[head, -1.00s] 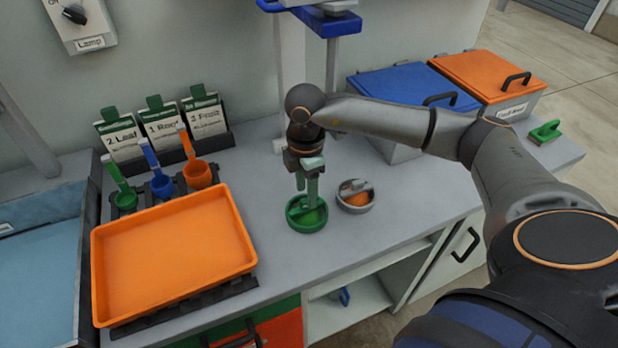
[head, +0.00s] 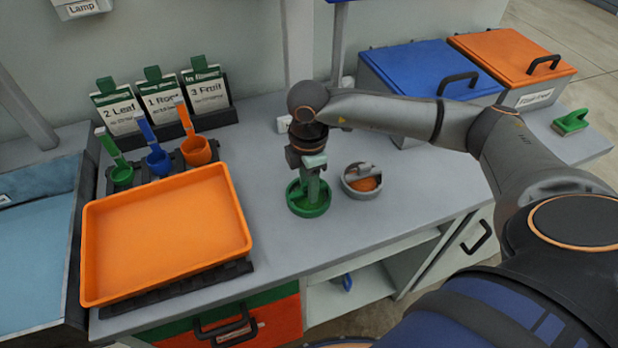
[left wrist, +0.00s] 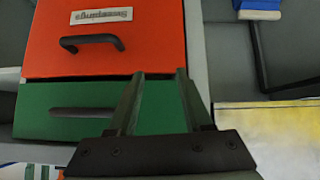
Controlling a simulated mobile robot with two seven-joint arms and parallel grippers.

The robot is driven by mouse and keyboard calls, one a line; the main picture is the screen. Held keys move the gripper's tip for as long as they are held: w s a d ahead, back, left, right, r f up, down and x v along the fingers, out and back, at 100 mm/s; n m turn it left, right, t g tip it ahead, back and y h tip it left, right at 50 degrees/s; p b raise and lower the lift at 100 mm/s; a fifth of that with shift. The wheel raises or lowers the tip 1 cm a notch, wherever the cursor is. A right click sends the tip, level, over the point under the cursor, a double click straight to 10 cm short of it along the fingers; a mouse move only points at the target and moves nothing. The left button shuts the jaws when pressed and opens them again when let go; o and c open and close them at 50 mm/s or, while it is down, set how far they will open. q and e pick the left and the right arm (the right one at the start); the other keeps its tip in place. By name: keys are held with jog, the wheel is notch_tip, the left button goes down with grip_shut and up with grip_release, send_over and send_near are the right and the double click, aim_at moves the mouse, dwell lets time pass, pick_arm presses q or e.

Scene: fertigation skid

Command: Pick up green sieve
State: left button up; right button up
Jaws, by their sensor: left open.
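The green sieve (head: 296,205) is a round, shallow green dish on the grey worktop, right of the orange tray. My right gripper (head: 313,188) points straight down into it, fingers at its middle. The fingers hide part of the sieve, and I cannot tell whether they are shut on it. The sieve seems to rest on the worktop. In the left wrist view my left gripper (left wrist: 159,73) is open and empty, in front of a green drawer (left wrist: 40,112) and an orange-red drawer (left wrist: 150,55).
A grey sieve (head: 348,184) with orange contents stands close right of the green one. The orange tray (head: 165,235) is at left, with green, blue and orange scoops (head: 195,150) behind. Blue (head: 420,65) and orange (head: 512,55) lidded bins and a green brush (head: 570,122) are at right.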

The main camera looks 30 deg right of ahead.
grip_shut()
jog(key=shift+r, duration=0.15)
dwell(0.4)
